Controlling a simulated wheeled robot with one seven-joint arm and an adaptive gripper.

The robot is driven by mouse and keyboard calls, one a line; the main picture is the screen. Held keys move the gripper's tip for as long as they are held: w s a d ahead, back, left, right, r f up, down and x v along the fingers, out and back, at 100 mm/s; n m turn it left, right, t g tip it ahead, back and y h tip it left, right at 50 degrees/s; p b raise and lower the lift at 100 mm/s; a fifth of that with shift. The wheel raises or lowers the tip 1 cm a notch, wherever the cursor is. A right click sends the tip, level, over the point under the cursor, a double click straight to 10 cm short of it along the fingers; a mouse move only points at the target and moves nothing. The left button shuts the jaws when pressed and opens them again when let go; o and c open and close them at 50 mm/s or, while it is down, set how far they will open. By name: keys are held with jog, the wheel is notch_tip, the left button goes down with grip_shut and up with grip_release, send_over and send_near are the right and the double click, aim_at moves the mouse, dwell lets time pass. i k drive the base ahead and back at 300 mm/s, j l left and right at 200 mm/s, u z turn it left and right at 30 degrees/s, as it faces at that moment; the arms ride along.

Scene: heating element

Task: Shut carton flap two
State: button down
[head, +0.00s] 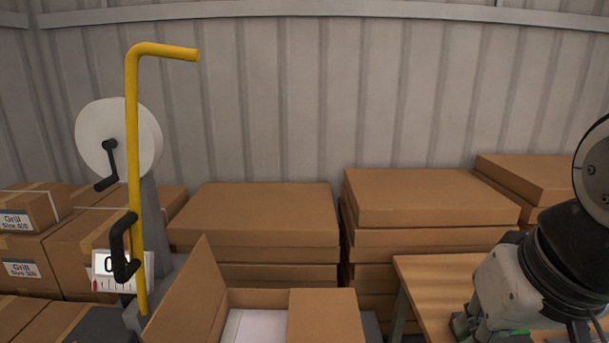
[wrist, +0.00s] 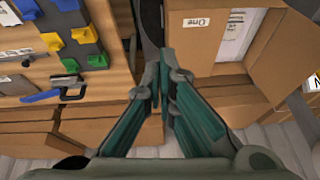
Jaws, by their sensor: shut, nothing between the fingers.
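The open carton (head: 258,298) is at the bottom middle of the head view, with white contents (head: 250,328) showing inside. Its left flap (head: 195,290) stands up and leans outward. Its right flap (head: 325,318) lies folded over the top. In the wrist view, a flap labelled "One" (wrist: 205,42) lies over the carton, and the raised flap (wrist: 285,58) is at the right. My gripper (wrist: 164,60) is shut and empty, its tips beside the carton's "One" side. In the head view my gripper (head: 485,326) is low at the right, partly cut off, over the table.
A wooden table (head: 440,275) is right of the carton; the wrist view shows yellow and blue holders (wrist: 55,40) and a clamp-like tool (wrist: 68,88) on it. Flat carton stacks (head: 255,212) stand behind. A yellow bent bar (head: 135,160) and a reel (head: 120,140) rise at left.

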aim_at(187, 313)
jog(key=j+u, duration=0.3)
jog(key=j, duration=0.4)
jog(key=j+u, duration=0.3)
jog(key=j, duration=0.4)
